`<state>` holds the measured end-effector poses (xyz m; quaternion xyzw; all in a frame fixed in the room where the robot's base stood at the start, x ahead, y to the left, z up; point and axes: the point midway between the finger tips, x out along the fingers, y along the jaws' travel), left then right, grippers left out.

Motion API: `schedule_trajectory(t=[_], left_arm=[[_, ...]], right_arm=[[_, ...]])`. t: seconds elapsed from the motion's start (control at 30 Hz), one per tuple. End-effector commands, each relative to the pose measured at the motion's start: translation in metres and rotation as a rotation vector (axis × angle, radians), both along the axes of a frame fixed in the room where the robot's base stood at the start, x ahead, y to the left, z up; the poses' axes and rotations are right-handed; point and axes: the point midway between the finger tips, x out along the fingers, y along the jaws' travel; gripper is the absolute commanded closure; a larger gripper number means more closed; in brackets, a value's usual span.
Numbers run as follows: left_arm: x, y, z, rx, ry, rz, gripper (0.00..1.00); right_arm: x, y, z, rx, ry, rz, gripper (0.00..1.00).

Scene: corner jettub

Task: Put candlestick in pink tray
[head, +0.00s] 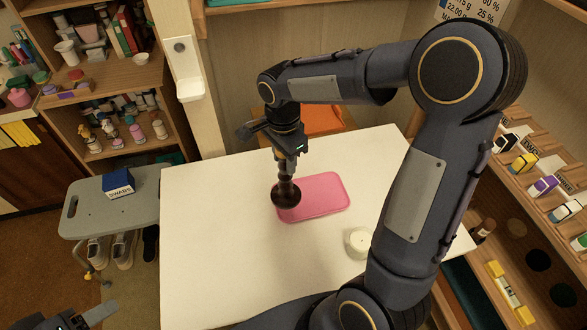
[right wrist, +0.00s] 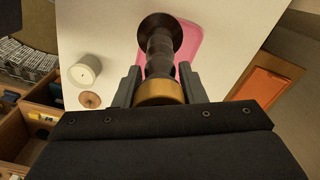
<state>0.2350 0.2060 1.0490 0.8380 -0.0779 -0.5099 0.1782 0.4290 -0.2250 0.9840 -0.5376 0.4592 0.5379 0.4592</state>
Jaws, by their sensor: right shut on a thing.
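A dark brown turned candlestick (head: 286,193) is held upright, wide base down, in my right gripper (head: 287,160). In the right wrist view the candlestick (right wrist: 159,55) stands between the two fingers of the gripper (right wrist: 158,80), with a gold-coloured end near the palm. The pink tray (head: 322,195) lies on the white table. The candlestick's base overlaps the tray's left edge in the head view; I cannot tell whether it touches. The tray (right wrist: 192,42) is partly hidden behind the candlestick in the right wrist view. My left gripper (head: 80,320) shows only partly at the bottom left.
A white candle (head: 358,241) stands on the white table (head: 215,235) right of the tray. The table's left part is clear. A grey stool (head: 115,205) with a blue box (head: 118,183) stands left. A wooden rack (head: 545,170) with bottles is at the right.

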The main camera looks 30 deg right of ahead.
Motion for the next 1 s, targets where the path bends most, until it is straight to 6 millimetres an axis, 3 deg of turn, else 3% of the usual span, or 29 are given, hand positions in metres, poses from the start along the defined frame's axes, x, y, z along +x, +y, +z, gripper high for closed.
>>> schedule_trajectory(t=[0.1,0.23,0.57,0.8,1.0], left_arm=[[0.0,0.0,-0.016,0.0,0.0,0.0,0.41],[0.0,0.0,-0.024,0.0,0.0,0.0,0.41],[0.0,0.0,-0.032,0.0,0.0,0.0,0.41],[0.0,0.0,-0.056,0.0,0.0,0.0,0.41],[0.0,0.0,-0.054,0.0,0.0,0.0,0.41]], right_arm=[[0.011,-0.014,-0.025,0.001,0.001,-0.004,1.0],[0.02,-0.025,-0.041,0.001,-0.001,-0.002,1.0],[0.03,-0.038,-0.058,0.0,-0.001,-0.002,1.0],[0.031,-0.039,-0.091,0.0,-0.002,0.001,1.0],[0.031,-0.039,-0.089,0.0,-0.003,0.0,1.0]])
